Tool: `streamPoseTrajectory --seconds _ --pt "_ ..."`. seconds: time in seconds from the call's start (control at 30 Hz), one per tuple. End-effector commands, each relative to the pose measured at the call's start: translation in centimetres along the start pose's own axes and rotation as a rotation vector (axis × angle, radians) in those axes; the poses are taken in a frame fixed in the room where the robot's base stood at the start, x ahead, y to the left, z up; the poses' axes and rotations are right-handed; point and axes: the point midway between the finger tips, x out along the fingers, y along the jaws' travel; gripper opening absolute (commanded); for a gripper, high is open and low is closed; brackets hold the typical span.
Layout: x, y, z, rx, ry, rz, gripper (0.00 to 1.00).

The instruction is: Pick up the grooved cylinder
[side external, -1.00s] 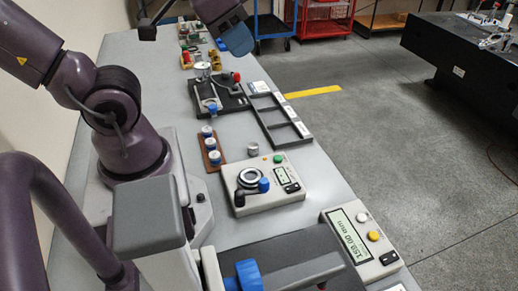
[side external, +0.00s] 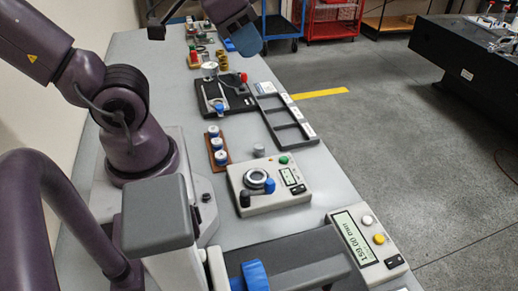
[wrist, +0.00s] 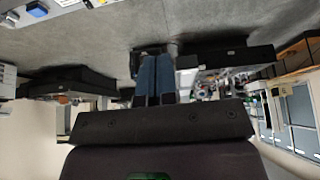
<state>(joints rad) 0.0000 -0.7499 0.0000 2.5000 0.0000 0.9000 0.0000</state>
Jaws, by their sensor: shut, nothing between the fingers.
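A small grey cylinder (side external: 258,150) stands upright on the grey bench, just behind the beige gauge box. It looks like the grooved cylinder, but its grooves are too small to make out. My gripper (wrist: 155,58) shows in the wrist view with its blue fingers shut together and nothing between them. In the side view I cannot clearly make out the fingers. The wrist view shows floor and distant furniture, and the cylinder cannot be picked out there.
The beige gauge box (side external: 268,184) has a ring, knobs and a display. A brown rack (side external: 217,150) of white-and-blue pieces stands left of the cylinder. A black sectioned tray (side external: 287,122) lies behind it. Bare bench shows right around the cylinder.

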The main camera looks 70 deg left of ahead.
Motion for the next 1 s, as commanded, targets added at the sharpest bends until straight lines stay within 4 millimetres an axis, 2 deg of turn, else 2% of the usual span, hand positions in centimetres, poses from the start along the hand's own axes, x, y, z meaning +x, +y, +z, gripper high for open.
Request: streamPoseTrajectory --seconds 0.07,0.3,0.33,0.67,0.77,0.87,1.0 --pt "0.0 0.0 0.0 0.0 0.0 0.0 0.02" --pt "0.0 0.0 0.0 0.0 0.0 0.0 0.57" --pt "0.0 0.0 0.0 0.0 0.0 0.0 0.61" --pt "0.5 0.4 0.1 0.017 -0.024 0.01 0.61" --pt "2.1 0.5 0.5 0.016 -0.108 0.031 0.61" --pt "4.9 0.5 1.3 -0.017 -0.237 0.064 0.61" --pt "9.5 0.0 2.4 -0.16 -0.385 0.076 0.61"
